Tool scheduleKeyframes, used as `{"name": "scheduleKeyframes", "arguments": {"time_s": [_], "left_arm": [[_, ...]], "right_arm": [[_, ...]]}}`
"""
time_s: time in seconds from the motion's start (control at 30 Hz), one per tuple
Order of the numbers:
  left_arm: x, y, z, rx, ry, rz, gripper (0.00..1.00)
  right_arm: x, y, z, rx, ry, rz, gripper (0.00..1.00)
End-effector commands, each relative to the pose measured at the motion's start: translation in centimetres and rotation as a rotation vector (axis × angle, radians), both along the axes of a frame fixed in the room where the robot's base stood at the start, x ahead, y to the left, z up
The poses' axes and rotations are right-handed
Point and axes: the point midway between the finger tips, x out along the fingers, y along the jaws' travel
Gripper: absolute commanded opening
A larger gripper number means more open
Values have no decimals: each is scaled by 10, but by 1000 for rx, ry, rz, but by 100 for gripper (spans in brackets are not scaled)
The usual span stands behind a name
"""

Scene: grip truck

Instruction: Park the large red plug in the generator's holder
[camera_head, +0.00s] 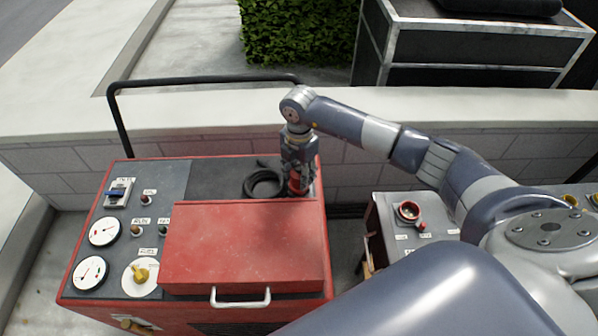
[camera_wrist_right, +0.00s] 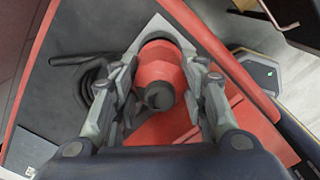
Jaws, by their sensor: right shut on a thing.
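The large red plug (camera_wrist_right: 165,72) is between the fingers of my right gripper (camera_wrist_right: 160,95) in the right wrist view, with a dark round end facing the camera. In the head view my right gripper (camera_head: 298,172) points down over the back right corner of the red generator (camera_head: 245,245), shut on the red plug (camera_head: 295,186). The plug's lower end and the holder are hidden by the fingers, so I cannot tell whether the plug sits in the holder. My left gripper is not in view.
A coiled black cable (camera_head: 262,184) lies on the generator's dark top, left of my gripper. A black handle bar (camera_head: 200,80) rises behind it. A grey panel with a red-ringed socket (camera_head: 409,211) stands to the right. A low block wall (camera_head: 60,165) runs behind.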

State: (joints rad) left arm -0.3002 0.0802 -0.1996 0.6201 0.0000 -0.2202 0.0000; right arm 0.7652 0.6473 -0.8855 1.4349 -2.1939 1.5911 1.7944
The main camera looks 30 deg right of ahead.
Motion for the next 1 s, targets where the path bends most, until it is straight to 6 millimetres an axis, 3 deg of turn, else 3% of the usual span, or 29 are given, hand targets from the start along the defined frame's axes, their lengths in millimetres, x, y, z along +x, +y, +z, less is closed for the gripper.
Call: {"name": "scheduleKeyframes", "arguments": {"time_s": [0.97, 1.0], "left_arm": [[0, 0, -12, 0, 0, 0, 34], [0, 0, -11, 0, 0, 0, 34]], "right_arm": [[0, 0, -18, 0, -1, 0, 8], [0, 0, -17, 0, -1, 0, 49]]}}
